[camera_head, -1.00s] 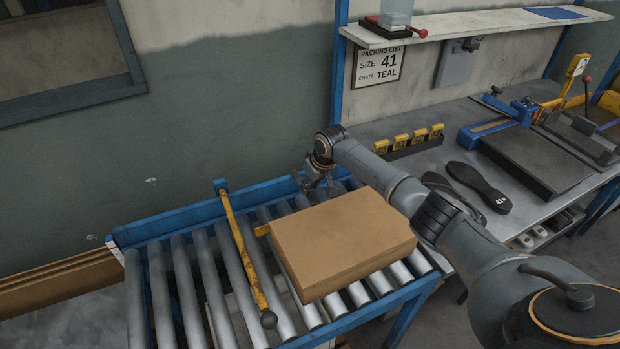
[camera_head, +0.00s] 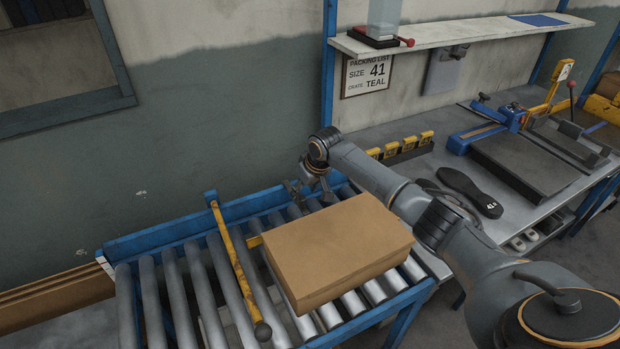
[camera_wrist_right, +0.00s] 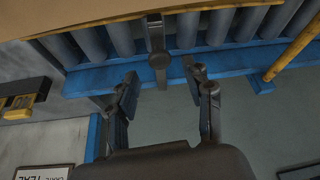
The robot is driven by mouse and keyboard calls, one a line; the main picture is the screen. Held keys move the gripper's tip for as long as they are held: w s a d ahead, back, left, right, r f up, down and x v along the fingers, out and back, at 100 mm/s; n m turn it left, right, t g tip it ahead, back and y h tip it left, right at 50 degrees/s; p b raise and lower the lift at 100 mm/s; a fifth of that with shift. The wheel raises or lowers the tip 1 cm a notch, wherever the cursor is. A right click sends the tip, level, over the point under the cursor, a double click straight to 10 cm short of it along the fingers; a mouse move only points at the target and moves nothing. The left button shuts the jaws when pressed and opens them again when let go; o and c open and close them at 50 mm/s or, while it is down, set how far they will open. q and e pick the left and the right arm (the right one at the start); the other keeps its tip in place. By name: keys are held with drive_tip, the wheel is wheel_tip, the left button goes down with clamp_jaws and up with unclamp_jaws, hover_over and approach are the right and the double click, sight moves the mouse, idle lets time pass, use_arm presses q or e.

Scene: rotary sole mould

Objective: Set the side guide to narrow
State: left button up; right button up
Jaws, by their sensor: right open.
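A thin yellow rail (camera_wrist_right: 100,20) runs along the box's edge in the right wrist view; I take it for the side guide. A short yellow end (camera_head: 254,241) shows left of the box in the head view. A grey post with a round knob (camera_wrist_right: 158,60) stands by this rail. My right gripper (camera_wrist_right: 162,82) is open, its fingertips to either side of and just short of the knob, apart from it. In the head view the right gripper (camera_head: 307,190) is behind the box, over the rollers' far edge. The box hides most of the rail. My left gripper is out of view.
A cardboard box (camera_head: 335,245) lies on the roller conveyor (camera_head: 165,290). A yellow bar (camera_head: 236,262) with a dark ball end crosses the rollers to its left. A blue side frame (camera_head: 160,238) borders the far side. A grey bench (camera_head: 445,165) with black soles stands right.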

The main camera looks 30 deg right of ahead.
drive_tip(key=v, duration=0.9)
drive_tip(key=shift+r, duration=0.1)
